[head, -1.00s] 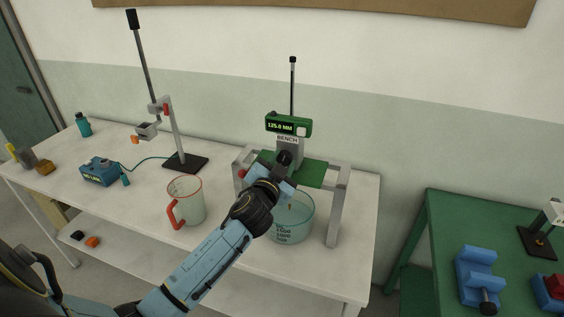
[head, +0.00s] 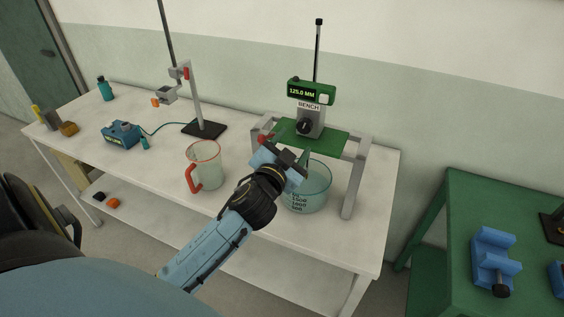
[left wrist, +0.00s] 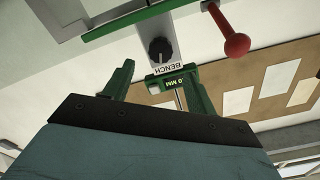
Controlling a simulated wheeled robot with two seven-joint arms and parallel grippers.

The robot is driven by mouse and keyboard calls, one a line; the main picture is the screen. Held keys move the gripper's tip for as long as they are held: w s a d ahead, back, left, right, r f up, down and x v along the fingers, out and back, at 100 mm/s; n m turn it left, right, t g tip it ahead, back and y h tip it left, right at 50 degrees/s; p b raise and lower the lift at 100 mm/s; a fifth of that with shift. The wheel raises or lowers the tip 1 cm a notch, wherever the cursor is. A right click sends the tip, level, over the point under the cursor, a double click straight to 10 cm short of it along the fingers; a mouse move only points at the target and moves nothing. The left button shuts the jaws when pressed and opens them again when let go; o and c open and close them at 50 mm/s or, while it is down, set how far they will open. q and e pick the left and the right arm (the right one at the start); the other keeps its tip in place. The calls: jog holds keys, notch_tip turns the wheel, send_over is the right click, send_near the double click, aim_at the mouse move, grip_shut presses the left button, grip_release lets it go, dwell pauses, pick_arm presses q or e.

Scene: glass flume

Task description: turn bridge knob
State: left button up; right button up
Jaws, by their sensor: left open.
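The bridge knob (head: 304,126) is black and sits on the grey front of the bench unit, under a green display (head: 311,92) that appears to read 125.0 MM. My left gripper (head: 297,154) is open and empty, below and in front of the knob, with a visible gap. In the left wrist view the knob (left wrist: 160,49) shows upside down beyond and roughly between the two green fingertips (left wrist: 160,70), not touched by them. The knob's pointer angle is too small to read surely. My right gripper is not in view.
The unit stands on a green plate (head: 338,142) across a grey frame, over a clear graduated vessel (head: 318,188). A red-handled beaker (head: 205,172) stands left of it. A red ball-ended lever (left wrist: 237,45) is near the knob. A green table (head: 452,215) stands right.

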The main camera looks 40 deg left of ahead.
pick_arm(q)
jog(key=b+v, duration=0.1)
jog(key=v, duration=0.5)
jog(key=shift+s, duration=0.15)
dwell(1.0)
